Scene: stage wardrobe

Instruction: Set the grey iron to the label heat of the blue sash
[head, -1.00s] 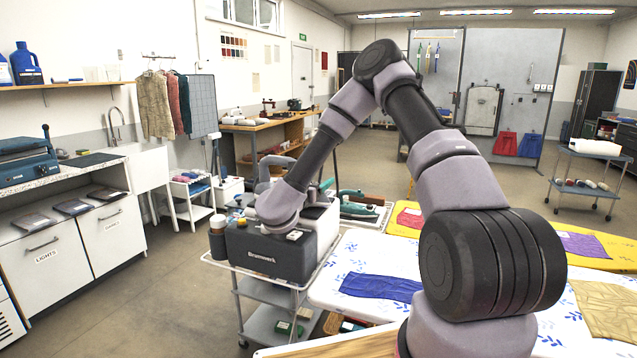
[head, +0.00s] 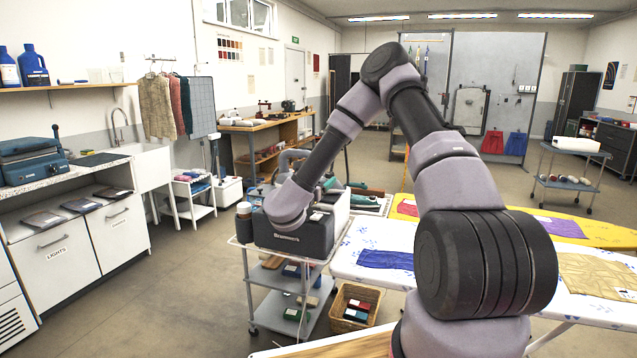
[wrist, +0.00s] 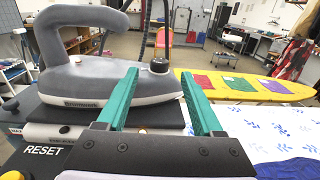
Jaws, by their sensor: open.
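The grey iron (wrist: 90,85) fills the left of the wrist view, with a looped handle and a black dial knob (wrist: 159,65) at its right end. It sits on a dark station marked RESET (wrist: 45,151). In the head view my arm partly hides the iron and the station (head: 290,239). My gripper (wrist: 159,78) is open, its two green fingers pointing towards the knob, which appears between the tips; contact cannot be told. The blue sash (head: 386,259) lies on a white patterned ironing board (head: 352,240). Its label and the dial marks are not readable.
A yellow board (wrist: 245,88) with red, green and purple cloths stands beyond the white one. The station tops a grey trolley (head: 268,282) with shelves. A wicker basket (head: 337,318) stands on the floor beside it. Floor to the left is clear.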

